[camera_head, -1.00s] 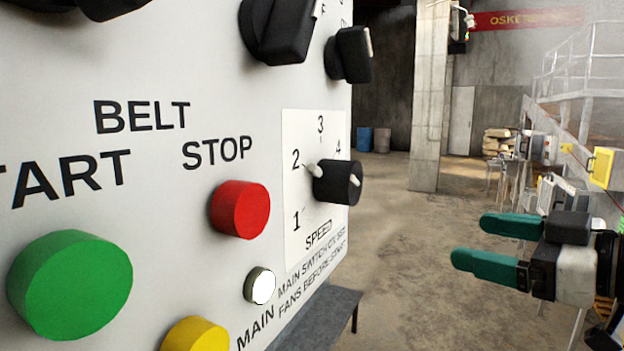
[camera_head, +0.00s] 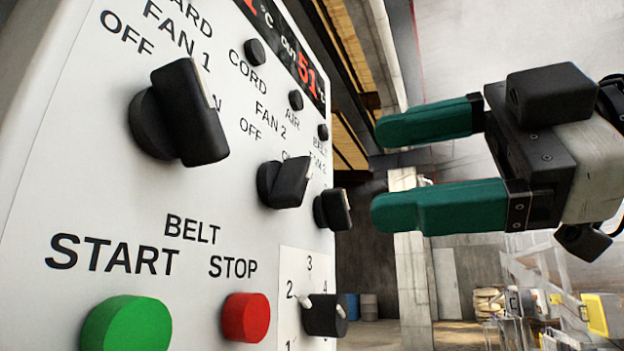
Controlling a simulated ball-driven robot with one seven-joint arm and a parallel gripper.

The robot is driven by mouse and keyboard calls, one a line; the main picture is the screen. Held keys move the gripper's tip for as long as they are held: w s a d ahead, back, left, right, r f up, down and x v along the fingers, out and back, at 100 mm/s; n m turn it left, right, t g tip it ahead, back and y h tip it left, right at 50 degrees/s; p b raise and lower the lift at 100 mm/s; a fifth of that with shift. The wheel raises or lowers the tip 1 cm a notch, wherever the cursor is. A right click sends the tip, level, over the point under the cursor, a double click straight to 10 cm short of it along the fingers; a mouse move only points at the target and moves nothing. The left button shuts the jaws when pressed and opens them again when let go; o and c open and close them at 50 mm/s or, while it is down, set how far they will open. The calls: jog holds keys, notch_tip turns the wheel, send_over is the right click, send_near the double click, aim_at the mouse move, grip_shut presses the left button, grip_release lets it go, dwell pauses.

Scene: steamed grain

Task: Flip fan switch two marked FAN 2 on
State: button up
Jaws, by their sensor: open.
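The FAN 2 switch (camera_head: 283,184) is a black rotary knob in the middle of the white control panel. Its FAN 2, OFF and partly hidden ON labels sit above it. A pale mark shows at its upper right edge; I cannot tell for certain which setting it points to. My gripper (camera_head: 378,170) has two green fingers spread apart, pointing left toward the panel. It is open and empty, to the right of the knob and apart from it in the picture.
The FAN 1 knob (camera_head: 180,115) is left of FAN 2, and another black knob (camera_head: 333,209) is close on its right. Below are a green START button (camera_head: 126,324), a red STOP button (camera_head: 246,317) and a speed dial (camera_head: 324,316). Open floor lies beyond.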

aim_at(307, 181)
jog(key=x, duration=0.8)
jog(key=shift+f, duration=0.1)
jog(key=shift+c, duration=0.5)
jog(key=c, duration=0.9)
jog(key=shift+m+p, duration=0.65)
jog(key=shift+m, duration=0.25)
jog(key=shift+c, duration=0.2)
jog(key=shift+m, duration=0.4)
jog(key=o, duration=1)
jog(key=shift+o, duration=0.2)
